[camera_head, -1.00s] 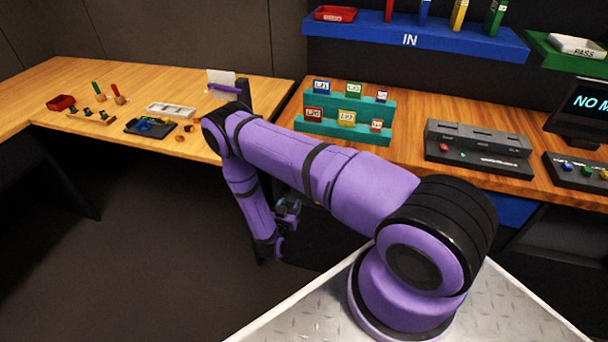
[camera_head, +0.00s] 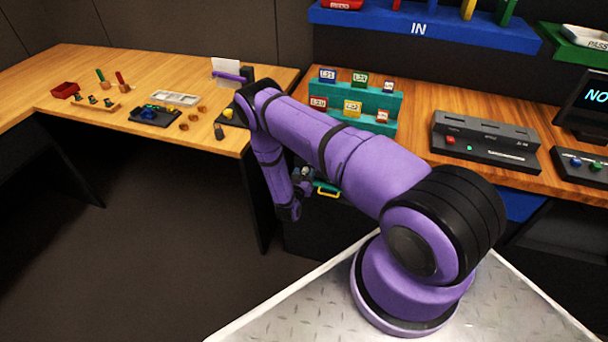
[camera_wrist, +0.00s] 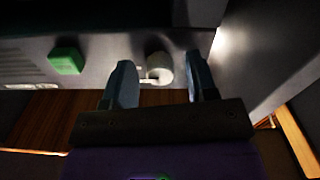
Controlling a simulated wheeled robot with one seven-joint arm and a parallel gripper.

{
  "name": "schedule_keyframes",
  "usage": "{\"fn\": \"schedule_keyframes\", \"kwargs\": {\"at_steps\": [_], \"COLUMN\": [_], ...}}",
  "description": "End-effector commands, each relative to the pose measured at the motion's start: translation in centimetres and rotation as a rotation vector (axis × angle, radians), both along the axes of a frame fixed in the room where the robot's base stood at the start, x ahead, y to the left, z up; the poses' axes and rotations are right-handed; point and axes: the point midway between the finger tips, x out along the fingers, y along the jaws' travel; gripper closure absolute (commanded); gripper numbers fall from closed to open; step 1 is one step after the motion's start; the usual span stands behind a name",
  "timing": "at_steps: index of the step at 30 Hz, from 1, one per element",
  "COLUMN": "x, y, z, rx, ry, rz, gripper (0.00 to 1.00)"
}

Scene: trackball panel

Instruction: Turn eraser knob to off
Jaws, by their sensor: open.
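In the wrist view, a round pale grey knob (camera_wrist: 158,67) with a small light tab stands on a grey panel face (camera_wrist: 110,55). A green square button (camera_wrist: 66,60) is to its left. I cannot read a label that names the knob as the eraser's. My gripper (camera_wrist: 160,62) is open, its two fingers on either side of the knob in the picture; I cannot tell whether they touch it. In the head view, my gripper (camera_head: 303,182) is small and partly hidden by my arm, low in front of the gap between the desks.
The wooden desk (camera_head: 190,70) at left holds small tools and a red tray (camera_head: 65,90). A teal stepped rack (camera_head: 385,101) and a grey panel box (camera_head: 485,140) stand on the right desk. In the wrist view, a grey wall (camera_wrist: 260,50) is close on the right.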

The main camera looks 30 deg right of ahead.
Motion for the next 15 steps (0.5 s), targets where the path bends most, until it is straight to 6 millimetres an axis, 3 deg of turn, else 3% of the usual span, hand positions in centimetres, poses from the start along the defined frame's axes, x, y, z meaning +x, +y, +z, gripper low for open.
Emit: {"fn": "schedule_keyframes", "kwargs": {"at_steps": [7,13,15], "x": [0.05,0.04,0.04], "y": [-0.03,-0.02,-0.01], "z": [0.02,0.02,0.02], "rx": [0.000,0.000,0.000], "ry": [0.000,0.000,0.000], "rz": [0.000,0.000,0.001], "gripper": [0.48,0.94,0.97]}}
